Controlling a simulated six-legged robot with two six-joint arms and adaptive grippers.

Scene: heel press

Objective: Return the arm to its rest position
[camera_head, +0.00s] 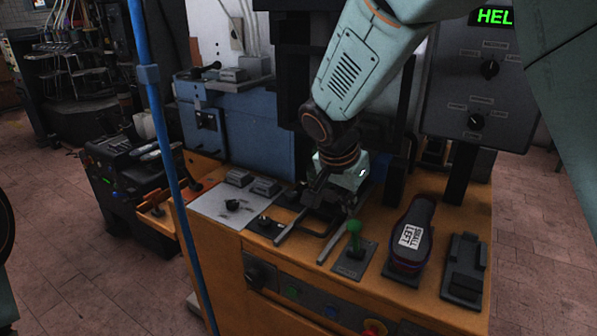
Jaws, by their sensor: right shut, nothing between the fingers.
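My right arm (365,60) reaches down from the top right over the orange workbench. Its right gripper (322,200) is low over the middle of the bench, in front of the dark press. My left gripper is not in view.
A green-knobbed lever (354,240), a shoe form labelled "SMALL LEFT" (412,236) and a dark empty holder (464,268) stand right of the gripper. A control panel (480,85) stands behind. A blue pole (166,150) crosses the left side.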

